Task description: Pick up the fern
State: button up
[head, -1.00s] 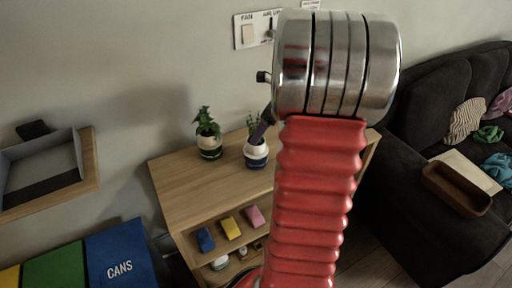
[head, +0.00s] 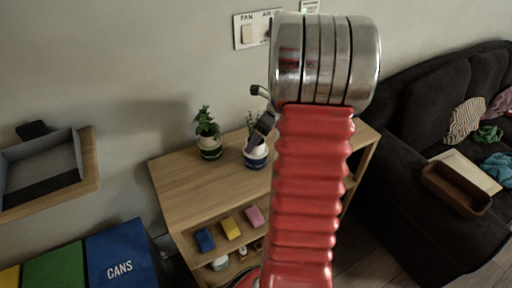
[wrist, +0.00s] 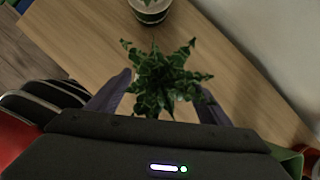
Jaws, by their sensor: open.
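The fern (wrist: 165,78) is a leafy green plant seen from above in the wrist view. In the head view it stands in a white and blue pot (head: 256,157) on the wooden shelf unit, its leaves partly hidden behind my gripper (head: 261,129). In the wrist view my gripper (wrist: 165,84) is open, with one dark purple finger on each side of the leaves. The fern's pot is hidden under its leaves there. I cannot tell whether the fingers touch the plant.
A second potted plant (head: 207,126) stands to the left on the shelf top (head: 185,180); its banded pot (wrist: 151,10) is at the top of the wrist view. The wall is close behind. Sponges (head: 230,228) lie on the lower shelf. A dark sofa (head: 420,120) is at right.

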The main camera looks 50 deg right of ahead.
aim_at(258, 113)
jog(key=shift+c, duration=0.4)
jog(key=c, duration=1.6)
jog(key=shift+o, duration=0.2)
jog(key=shift+r, duration=0.15)
notch_tip(258, 113, up, 10)
jog(key=shift+f, duration=0.1)
